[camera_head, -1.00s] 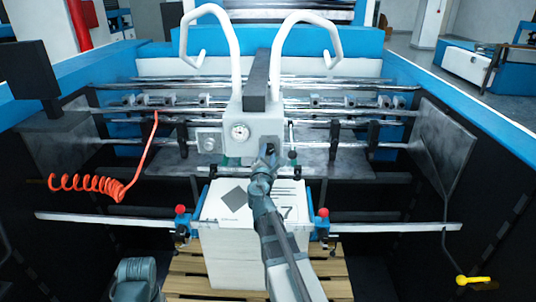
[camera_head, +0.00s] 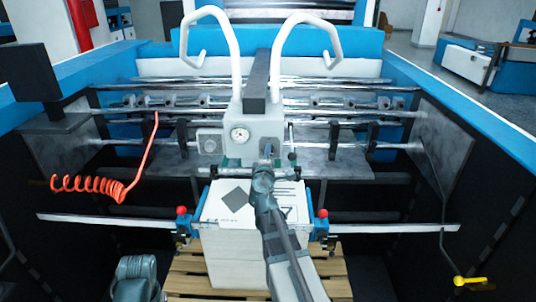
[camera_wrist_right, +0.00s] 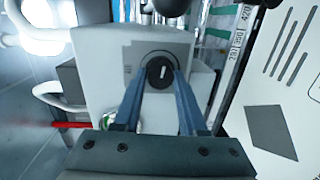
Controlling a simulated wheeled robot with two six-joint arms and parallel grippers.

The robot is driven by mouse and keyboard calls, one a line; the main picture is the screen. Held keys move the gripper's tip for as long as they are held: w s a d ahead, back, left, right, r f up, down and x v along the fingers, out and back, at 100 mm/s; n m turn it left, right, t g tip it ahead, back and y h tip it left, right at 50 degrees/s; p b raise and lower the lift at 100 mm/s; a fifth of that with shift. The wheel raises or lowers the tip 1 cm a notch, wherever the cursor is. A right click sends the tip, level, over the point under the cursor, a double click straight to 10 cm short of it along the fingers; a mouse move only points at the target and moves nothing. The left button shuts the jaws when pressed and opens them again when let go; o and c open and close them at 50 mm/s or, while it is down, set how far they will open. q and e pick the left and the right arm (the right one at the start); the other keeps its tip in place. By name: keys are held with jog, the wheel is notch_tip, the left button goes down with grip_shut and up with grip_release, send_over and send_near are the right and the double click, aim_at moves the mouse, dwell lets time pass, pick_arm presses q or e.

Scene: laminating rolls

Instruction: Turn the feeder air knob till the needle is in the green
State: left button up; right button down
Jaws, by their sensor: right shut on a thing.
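The feeder head is a white-grey box (camera_head: 237,118) with two curved white tubes. A small round white gauge (camera_head: 240,135) sits on its front; its needle and any green band are too small to read. The dark round air knob (camera_wrist_right: 160,73) has a white mark, near upright in the wrist view. My right gripper (camera_head: 268,152) is at the lower right of the box front, right of the gauge. In the wrist view its blue-grey fingers (camera_wrist_right: 160,78) are shut on the knob from both sides. The knob is hidden in the head view.
A white paper stack (camera_head: 226,245) on a wooden pallet (camera_head: 185,272) stands below the feeder head. Red-topped side stops (camera_head: 182,212) flank it. A coiled orange hose (camera_head: 95,184) hangs at left. A metal bar (camera_head: 105,219) crosses in front.

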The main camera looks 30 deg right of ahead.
jog(key=m, duration=0.5)
jog(key=shift+s+m+y, duration=0.15)
jog(key=shift+m+y, duration=0.15)
jog(key=shift+y, duration=0.1)
jog(key=shift+m, duration=0.3)
jog(key=shift+c, duration=2.3)
grip_release()
jog(key=shift+s+p, duration=0.1)
jog(key=shift+p, duration=0.2)
